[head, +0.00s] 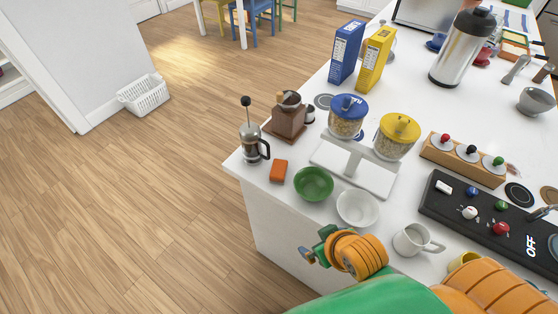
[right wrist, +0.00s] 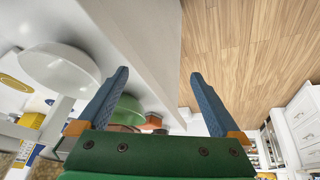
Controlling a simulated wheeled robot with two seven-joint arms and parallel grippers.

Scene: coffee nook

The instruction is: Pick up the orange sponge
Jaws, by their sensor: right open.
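The orange sponge (head: 278,171) lies on the white counter near its left edge, between the French press (head: 252,144) and the green bowl (head: 314,184). My right gripper (head: 312,250) is low in the head view, beside the counter's front edge. It is apart from the sponge, with the green bowl and white bowl (head: 357,209) nearer to it. In the right wrist view its two blue fingers (right wrist: 158,74) are spread wide with nothing held between them. A small orange-red patch beyond the green bowl there may be the sponge. My left gripper is not in view.
A wooden coffee grinder (head: 288,118) stands behind the sponge. A dispenser stand with blue-lidded (head: 347,117) and yellow-lidded (head: 397,136) jars stands right of it. A white mug (head: 416,240) stands near my right arm. Open floor (head: 150,210) lies left of the counter.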

